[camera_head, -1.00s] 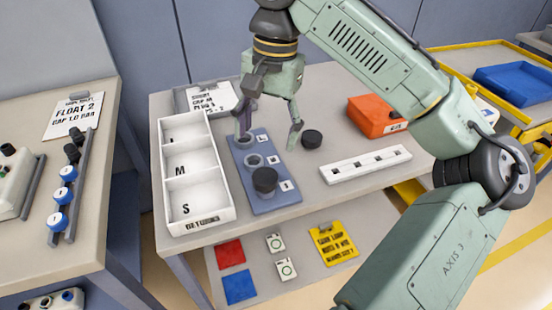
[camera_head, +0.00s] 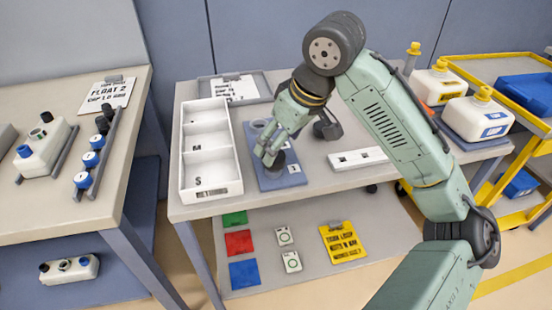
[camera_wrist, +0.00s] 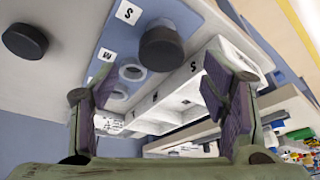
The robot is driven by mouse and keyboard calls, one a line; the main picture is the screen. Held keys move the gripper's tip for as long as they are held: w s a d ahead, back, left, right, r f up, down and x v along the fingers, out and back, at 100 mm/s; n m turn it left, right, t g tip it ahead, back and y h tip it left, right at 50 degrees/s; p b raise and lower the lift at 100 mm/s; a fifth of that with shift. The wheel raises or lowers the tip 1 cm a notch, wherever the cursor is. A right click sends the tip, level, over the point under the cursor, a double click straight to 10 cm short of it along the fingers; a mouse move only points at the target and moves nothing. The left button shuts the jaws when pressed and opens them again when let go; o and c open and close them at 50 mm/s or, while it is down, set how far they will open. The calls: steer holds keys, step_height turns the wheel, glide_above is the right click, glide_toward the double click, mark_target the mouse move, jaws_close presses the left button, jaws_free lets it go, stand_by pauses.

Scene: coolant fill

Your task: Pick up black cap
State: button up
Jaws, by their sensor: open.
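A black cap (camera_head: 279,166) sits at the S end of the blue board (camera_head: 293,181). In the wrist view this cap (camera_wrist: 160,48) shows ahead of my fingers, between their lines, with no contact visible. My gripper (camera_head: 268,157) is open above and beside it, and partly covers it in the head view. In the wrist view the fingers of my gripper (camera_wrist: 155,82) are wide apart with nothing between the pads. A second black cap (camera_wrist: 25,41) lies loose on the grey table beside the board. The board's other two round places look empty in the wrist view.
A white three-compartment tray (camera_head: 212,192) stands left of the board, close to my fingers. A white slotted strip (camera_head: 358,158) lies to the right. White jugs with yellow caps (camera_head: 478,114) stand at the table's right. A clipboard (camera_head: 236,88) lies at the back.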

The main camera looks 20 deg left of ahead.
steer(key=shift+p+x, duration=0.75)
steer(key=shift+x, duration=2.1)
steer(key=shift+a, duration=0.2)
steer(key=c, duration=1.1)
steer(key=shift+r, duration=0.1)
